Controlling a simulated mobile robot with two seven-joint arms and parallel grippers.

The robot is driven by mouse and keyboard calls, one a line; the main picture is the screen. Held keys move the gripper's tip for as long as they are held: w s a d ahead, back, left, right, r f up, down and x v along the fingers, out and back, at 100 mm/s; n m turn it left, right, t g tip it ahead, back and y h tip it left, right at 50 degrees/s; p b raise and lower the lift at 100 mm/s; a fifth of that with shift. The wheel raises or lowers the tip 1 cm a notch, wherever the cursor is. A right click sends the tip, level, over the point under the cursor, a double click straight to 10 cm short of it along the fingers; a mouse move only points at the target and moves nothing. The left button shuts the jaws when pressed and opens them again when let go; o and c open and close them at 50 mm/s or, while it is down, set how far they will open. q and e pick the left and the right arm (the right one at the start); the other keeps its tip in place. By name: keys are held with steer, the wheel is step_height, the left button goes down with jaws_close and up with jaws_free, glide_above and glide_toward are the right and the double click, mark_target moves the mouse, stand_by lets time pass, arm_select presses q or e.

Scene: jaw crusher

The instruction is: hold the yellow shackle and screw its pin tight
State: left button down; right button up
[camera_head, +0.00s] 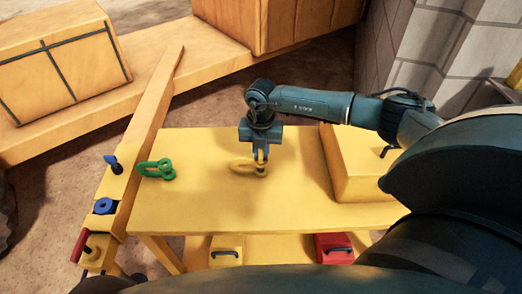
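The yellow shackle (243,168) lies on the yellow table (200,200), near its middle, with its rounded bow to the left and its pin end to the right. Its colour is close to the table's. My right gripper (261,157) points down at the pin end of the shackle. Its fingertips are at or just above the pin end and hide part of it. They are too small to show whether they are closed on it, and the pin's seating cannot be made out. My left gripper is not in view.
A green shackle (156,169) lies at the table's left. A yellow block with a dark handle (355,165) stands at the right. Left of the table are a blue ring (104,206) and a red-handled tool (80,245). A red box (334,248) sits below.

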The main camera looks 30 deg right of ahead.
steer(key=o, duration=0.5)
steer(key=shift+c, duration=0.2)
step_height(320, 180, up, 13)
steer(key=shift+r, duration=0.15)
